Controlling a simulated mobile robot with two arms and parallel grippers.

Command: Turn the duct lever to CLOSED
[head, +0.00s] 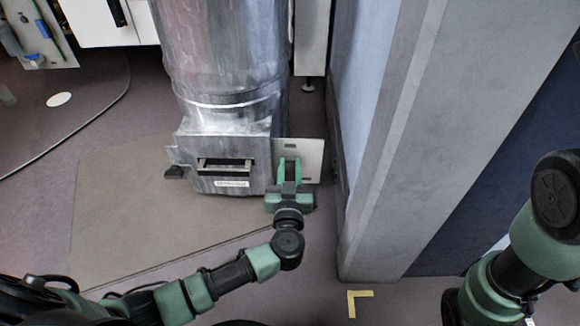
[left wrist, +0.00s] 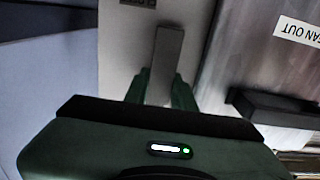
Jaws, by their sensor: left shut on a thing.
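A pale plate (head: 312,152) stands beside the metal duct box, at its right side in the head view. Its small dark label is too small to read. In the left wrist view the plate (left wrist: 119,45) fills the middle, with a flat grey lever (left wrist: 166,52) in front of it. My left gripper (head: 289,166) is at the plate. In the left wrist view its green fingers (left wrist: 160,86) are shut on the lever, one on each side. The lever lies roughly along the fingers' direction. The head view mostly hides the lever behind the gripper.
The round metal duct (head: 220,55) rises above a box with a handle slot (head: 225,168) and a white label (head: 231,183). A wide grey-blue pillar (head: 395,150) stands close on the right. Open floor (head: 140,220) lies to the left.

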